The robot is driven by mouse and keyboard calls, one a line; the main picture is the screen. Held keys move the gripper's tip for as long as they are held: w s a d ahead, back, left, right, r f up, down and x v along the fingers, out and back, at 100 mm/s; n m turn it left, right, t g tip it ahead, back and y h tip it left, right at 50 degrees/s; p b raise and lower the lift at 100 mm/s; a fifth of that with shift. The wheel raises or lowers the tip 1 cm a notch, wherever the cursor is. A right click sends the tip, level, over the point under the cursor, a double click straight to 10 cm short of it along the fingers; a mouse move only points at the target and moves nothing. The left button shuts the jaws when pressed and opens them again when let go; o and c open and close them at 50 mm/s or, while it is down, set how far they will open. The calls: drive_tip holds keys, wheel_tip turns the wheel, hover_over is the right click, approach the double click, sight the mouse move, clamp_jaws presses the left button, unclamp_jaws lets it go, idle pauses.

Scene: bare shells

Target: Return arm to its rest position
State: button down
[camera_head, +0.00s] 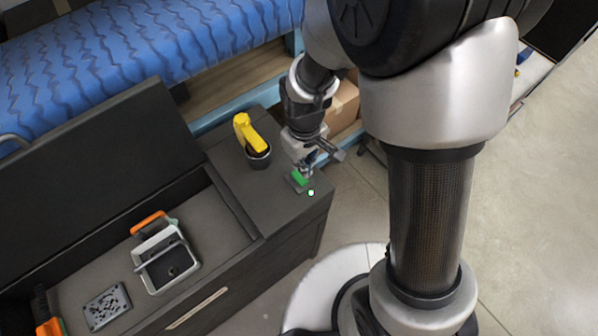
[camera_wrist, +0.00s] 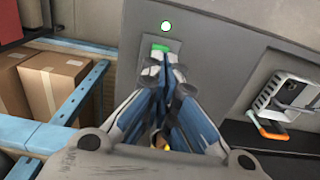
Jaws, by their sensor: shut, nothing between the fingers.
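My arm reaches down from the top of the head view to the dark cabinet's right end. My gripper (camera_head: 306,172) points down there, and its closed fingertips also show in the wrist view (camera_wrist: 163,64). The fingers are together with nothing held between them. A small green block (camera_head: 300,178) on a grey plate lies right by the fingertips; it shows just beyond them in the wrist view (camera_wrist: 160,47). I cannot tell whether the fingers touch it. A small white dot with a green rim (camera_head: 311,193) shows near the cabinet's corner.
A yellow-handled tool (camera_head: 247,132) stands in a dark cup left of my gripper. The cabinet's recess (camera_head: 205,222) holds a white-framed caddy (camera_head: 166,258), an orange-handled item (camera_head: 149,222) and a perforated plate (camera_head: 106,306). Cardboard boxes (camera_wrist: 52,83) sit beside the cabinet.

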drive_tip(key=shift+r, duration=0.45)
drive_tip(key=s+d+r+m+t+b, duration=0.1)
drive_tip(key=s+d+r+m+b, duration=0.15)
drive_tip(key=r, duration=0.35)
drive_tip(key=s+d+r+m+t+b, duration=0.1)
drive_tip(key=d+r, duration=0.3)
drive_tip(key=r, duration=0.1)
drive_tip(key=s+d+r+m+t+b, duration=0.2)
drive_tip(key=s+d+r+m+b, duration=0.1)
drive_tip(key=s, duration=0.7)
drive_tip(key=shift+d+r+t+b, duration=0.3)
drive_tip(key=shift+d+r+b, duration=0.15)
drive_tip(key=shift+d+r, duration=0.4)
drive_tip(key=shift+a+r, duration=0.1)
drive_tip(key=shift+a, duration=0.05)
